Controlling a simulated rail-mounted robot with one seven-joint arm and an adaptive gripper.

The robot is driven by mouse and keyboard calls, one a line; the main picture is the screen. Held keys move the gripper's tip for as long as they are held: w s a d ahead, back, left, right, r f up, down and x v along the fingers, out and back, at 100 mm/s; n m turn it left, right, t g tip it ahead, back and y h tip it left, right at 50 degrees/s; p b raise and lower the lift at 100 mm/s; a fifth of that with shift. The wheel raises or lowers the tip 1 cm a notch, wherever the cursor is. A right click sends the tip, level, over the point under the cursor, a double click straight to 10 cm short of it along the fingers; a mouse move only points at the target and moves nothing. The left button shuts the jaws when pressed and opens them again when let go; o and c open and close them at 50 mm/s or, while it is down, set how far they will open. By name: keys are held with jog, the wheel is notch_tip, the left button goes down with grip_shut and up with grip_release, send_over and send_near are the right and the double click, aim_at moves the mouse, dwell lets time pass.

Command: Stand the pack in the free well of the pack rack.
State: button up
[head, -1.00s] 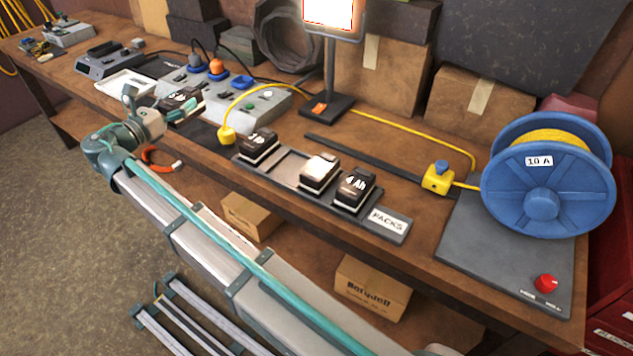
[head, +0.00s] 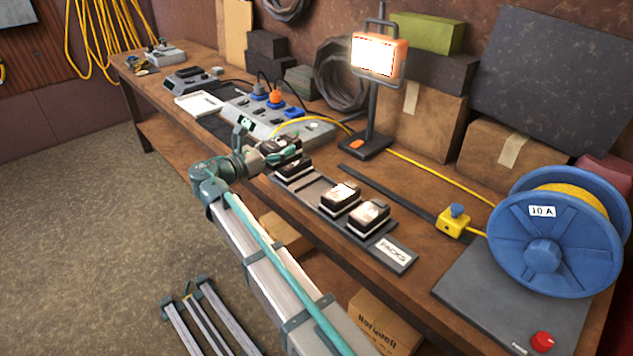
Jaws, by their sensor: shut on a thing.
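The pack (head: 288,144) is a dark block at the end of my arm in the head view, partly hidden by the fingers. My gripper (head: 274,153) is shut on it, beside the far left end of the pack rack. The pack rack (head: 397,252) is a long dark tray labelled PACKS. It holds a pack in its left end (head: 293,169) and two more packs towards its right end (head: 341,195) (head: 369,214). The free well (head: 316,187) lies between the left pack and these two. I cannot tell how high the held pack is above the bench.
A grey socket unit (head: 300,128) with a yellow cable stands behind my gripper. A work lamp (head: 364,146) stands behind the rack. A yellow connector box (head: 453,222) and a blue cable reel (head: 545,245) are to the right. Boxes line the wall.

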jog(key=d+f, duration=0.2)
jog(key=d, duration=0.1)
jog(key=d+f, duration=0.2)
jog(key=d, duration=0.1)
jog(key=d+f, duration=0.3)
jog(key=shift+w+f, duration=0.1)
jog(key=shift+w, duration=0.15)
jog(key=shift+d+f+p, duration=0.2)
jog(key=shift+f+p, duration=0.25)
jog(key=shift+f, duration=1.3)
jog(key=shift+f, duration=0.1)
jog(key=o, duration=1.6)
